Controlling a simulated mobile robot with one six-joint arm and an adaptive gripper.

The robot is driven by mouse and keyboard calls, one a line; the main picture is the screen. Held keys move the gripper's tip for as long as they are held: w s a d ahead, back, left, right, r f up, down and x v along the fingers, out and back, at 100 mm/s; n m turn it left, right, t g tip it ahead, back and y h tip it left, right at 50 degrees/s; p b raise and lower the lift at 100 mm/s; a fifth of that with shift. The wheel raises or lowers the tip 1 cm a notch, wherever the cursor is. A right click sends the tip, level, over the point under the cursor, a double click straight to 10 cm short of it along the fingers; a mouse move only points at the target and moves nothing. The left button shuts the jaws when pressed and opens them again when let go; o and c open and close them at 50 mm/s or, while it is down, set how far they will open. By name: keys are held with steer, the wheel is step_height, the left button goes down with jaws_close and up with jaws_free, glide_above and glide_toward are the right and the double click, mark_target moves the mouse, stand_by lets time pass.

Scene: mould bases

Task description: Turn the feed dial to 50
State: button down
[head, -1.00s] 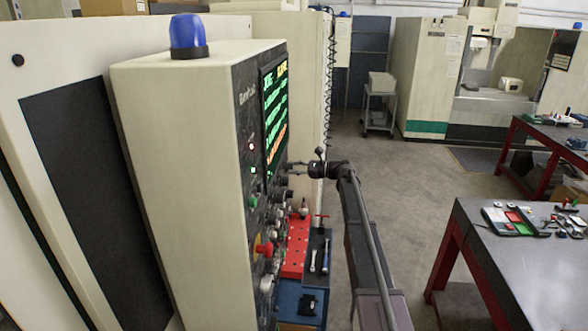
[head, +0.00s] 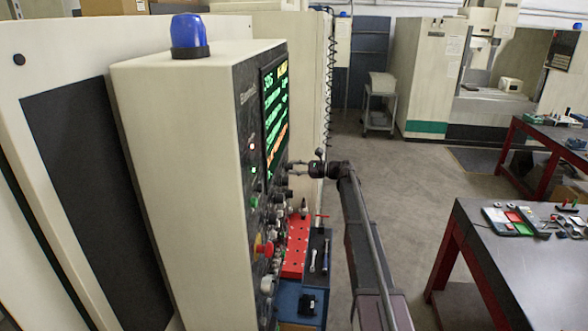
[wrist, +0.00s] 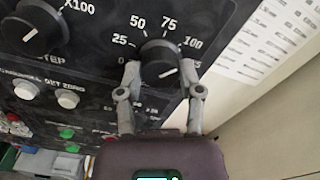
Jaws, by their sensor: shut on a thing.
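The feed dial (wrist: 157,57) is a black round knob in the wrist view, with 0, 25, 50, 75 and 100 printed around it. A short white mark shows low on its face, pointing to the lower right, away from the 50. My gripper (wrist: 160,73) has one finger on each side of the knob and is shut on it. In the head view my gripper (head: 294,168) reaches from the right to the control panel (head: 254,148), just below the lit screen. The dial is too small to make out there.
Another black knob (wrist: 36,25), marked X100, is at the upper left of the wrist view, with white buttons (wrist: 68,99) below it. A red emergency knob (head: 264,249) sticks out lower on the panel. A workbench (head: 500,260) stands at right; the floor between is clear.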

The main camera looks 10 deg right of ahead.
steer(key=n, duration=1.4)
steer(key=shift+w+n, duration=0.1)
steer(key=shift+n, duration=0.3)
stand_by(0.4)
steer(key=shift+c, duration=1.2)
jaws_free()
steer(key=shift+d, duration=0.1)
